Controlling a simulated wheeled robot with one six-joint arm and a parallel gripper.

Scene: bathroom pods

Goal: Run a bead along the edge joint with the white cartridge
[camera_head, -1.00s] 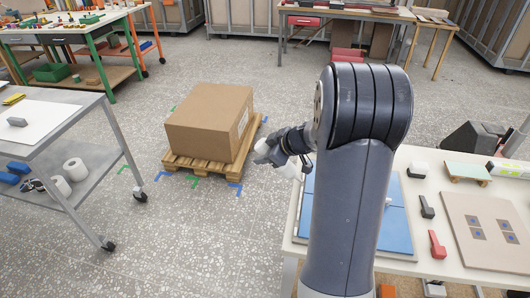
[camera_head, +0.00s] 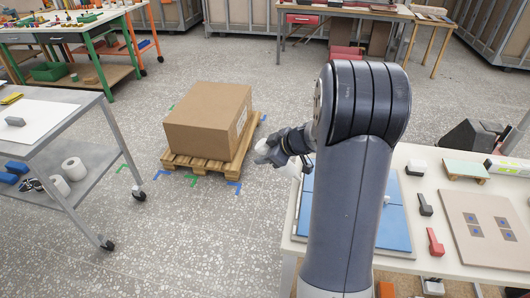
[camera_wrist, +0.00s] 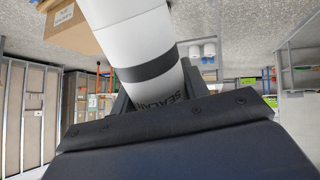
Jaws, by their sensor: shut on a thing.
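My gripper (camera_head: 283,148) is shut on the white cartridge (camera_head: 263,154), held in the air left of the work table. In the wrist view the white cartridge (camera_wrist: 137,40) fills the upper middle, with a dark band and partly hidden dark lettering that seems to read "SEALANT". It slants, and its upper end leaves the picture. Blue panels (camera_head: 396,233) lie on the table behind my arm, with a thin line between them and a small white piece on them. My arm hides much of the panels. I cannot tell which line is the edge joint.
The work table (camera_head: 412,157) also holds a beige board (camera_head: 487,250) with blue-marked squares, a red block tool (camera_head: 435,241) and a black one (camera_head: 424,205). A cardboard box (camera_head: 207,118) on a pallet (camera_head: 200,166) stands beyond my gripper. A grey trolley (camera_head: 85,165) is at left. Floor between is clear.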

